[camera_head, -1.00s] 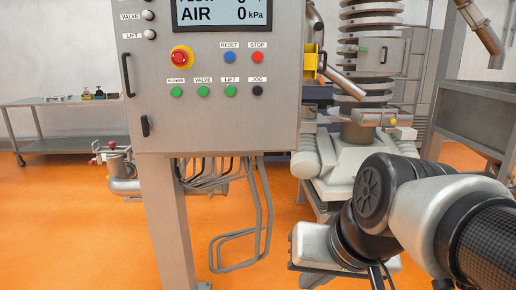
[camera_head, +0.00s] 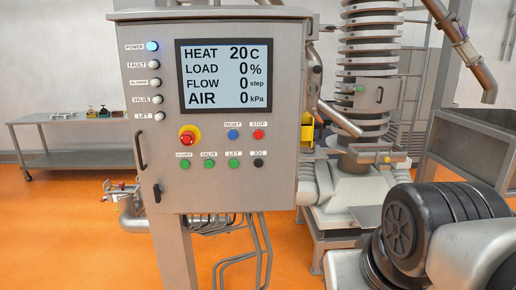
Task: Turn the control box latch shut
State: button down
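The grey control box (camera_head: 217,196) stands on a post in the middle of the head view, and its door face is toward me. Its small black latch (camera_head: 157,193) is at the lower left of the door, roughly upright. A longer black handle (camera_head: 140,151) sits above it on the left edge. The screen (camera_head: 224,76) reads HEAT 20 C, LOAD 0 %, FLOW 0 and AIR 0 kPa. My arm shows at the lower right, apart from the box. My gripper is out of view.
A red emergency button (camera_head: 188,136) and several coloured buttons sit on the door. A steel side table (camera_head: 72,128) stands at the far left. A ribbed spiral column (camera_head: 369,65) stands to the right of the box. Orange floor (camera_head: 60,230) is clear at the lower left.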

aim_at(158, 191)
jog(key=i+j+z, duration=0.1)
jog(key=j, duration=0.25)
jog(key=i+j, duration=0.15)
jog(key=j, duration=0.2)
jog(key=i+j+z, duration=0.15)
jog(key=j, duration=0.2)
jog(key=j+z, duration=0.1)
jog(key=j, duration=0.25)
